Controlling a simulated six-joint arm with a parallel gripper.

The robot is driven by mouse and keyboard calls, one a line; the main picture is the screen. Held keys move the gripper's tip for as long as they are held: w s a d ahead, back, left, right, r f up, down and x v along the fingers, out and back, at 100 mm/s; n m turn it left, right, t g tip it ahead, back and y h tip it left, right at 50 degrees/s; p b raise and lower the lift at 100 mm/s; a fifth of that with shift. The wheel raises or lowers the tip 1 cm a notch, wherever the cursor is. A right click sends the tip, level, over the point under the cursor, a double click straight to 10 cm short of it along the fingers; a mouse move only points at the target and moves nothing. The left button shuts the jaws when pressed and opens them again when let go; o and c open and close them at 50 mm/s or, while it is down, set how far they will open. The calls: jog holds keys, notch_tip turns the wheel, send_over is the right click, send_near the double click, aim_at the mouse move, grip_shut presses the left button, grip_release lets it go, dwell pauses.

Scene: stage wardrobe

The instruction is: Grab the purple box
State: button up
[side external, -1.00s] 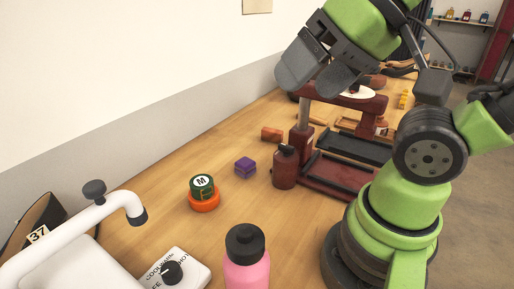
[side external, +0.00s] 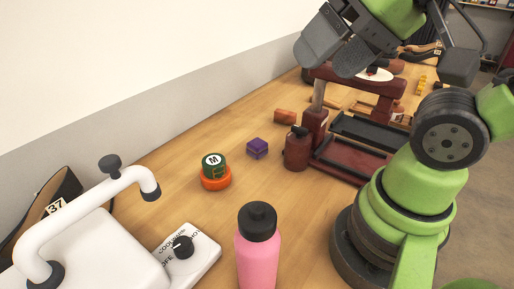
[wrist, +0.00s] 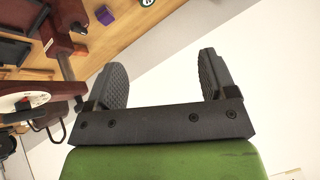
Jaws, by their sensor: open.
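The small purple box (side external: 257,148) sits on the wooden table, left of a dark red bottle-like container. It also shows near the top left of the wrist view (wrist: 105,15). My gripper (side external: 329,53) is open and empty, high above the table and to the upper right of the box in the side view. In the wrist view, the two dark fingers (wrist: 163,70) stand wide apart with only pale wall between them. The box lies outside the gap between them.
A green tin on an orange base (side external: 215,178) is left of the box. The dark red container (side external: 297,150) and a dark red press-like stand (side external: 355,82) are to its right. A pink bottle (side external: 258,255) and white machine (side external: 90,255) are in front. Bare table surrounds the box.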

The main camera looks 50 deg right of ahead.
jog(key=n+g+h, duration=0.2)
jog(key=g, duration=0.5)
send_over(256, 141)
jog(key=f, duration=2.4)
jog(key=shift+w+a+f, duration=0.15)
jog(key=shift+w+f, duration=0.1)
jog(key=shift+f, duration=0.05)
jog(key=f, duration=0.5)
jog(key=shift+s+f, duration=0.3)
jog(key=shift+f, duration=0.1)
